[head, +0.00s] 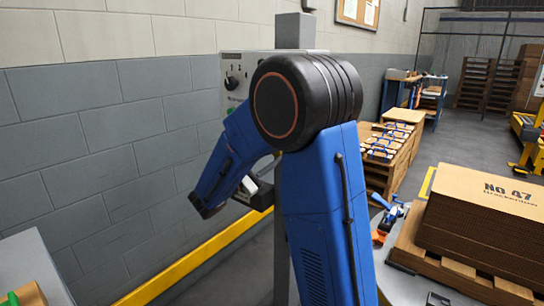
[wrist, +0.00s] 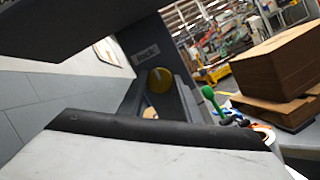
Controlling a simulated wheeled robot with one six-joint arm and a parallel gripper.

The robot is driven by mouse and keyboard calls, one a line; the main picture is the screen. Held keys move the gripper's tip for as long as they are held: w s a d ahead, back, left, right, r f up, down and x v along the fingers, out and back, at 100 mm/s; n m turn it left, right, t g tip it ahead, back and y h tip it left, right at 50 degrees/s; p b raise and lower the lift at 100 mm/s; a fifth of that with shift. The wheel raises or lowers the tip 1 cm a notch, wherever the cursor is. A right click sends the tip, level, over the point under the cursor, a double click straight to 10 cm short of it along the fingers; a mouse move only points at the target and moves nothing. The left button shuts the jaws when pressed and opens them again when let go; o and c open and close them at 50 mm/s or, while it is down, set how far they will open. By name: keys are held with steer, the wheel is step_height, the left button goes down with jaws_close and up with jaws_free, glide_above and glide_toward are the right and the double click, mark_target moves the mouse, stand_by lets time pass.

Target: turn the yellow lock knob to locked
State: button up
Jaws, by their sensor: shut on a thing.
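The yellow lock knob (wrist: 160,79) shows in the wrist view, on a grey surface under a small pale label reading "lock" (wrist: 146,55). My gripper (wrist: 160,94) is shut on the knob, with a dark finger on either side of it. The knob's lower part and its exact angle are hard to make out. In the head view my blue arm hides the knob and the fingertips. A grey control panel (head: 236,66) on a post shows behind the arm, with a black dial (head: 231,83) on it.
A block wall (head: 80,130) with a yellow rail (head: 190,262) runs along the left. Stacked cardboard (head: 485,215) lies on a pallet at the right. A green ball-ended part (wrist: 208,92) stands right of the knob in the wrist view.

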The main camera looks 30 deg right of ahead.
steer(key=shift+f+n, duration=0.1)
steer(key=shift+n, duration=0.3)
steer(key=o, duration=1.1)
steer(key=shift+c, duration=0.2)
steer(key=shift+a, duration=0.1)
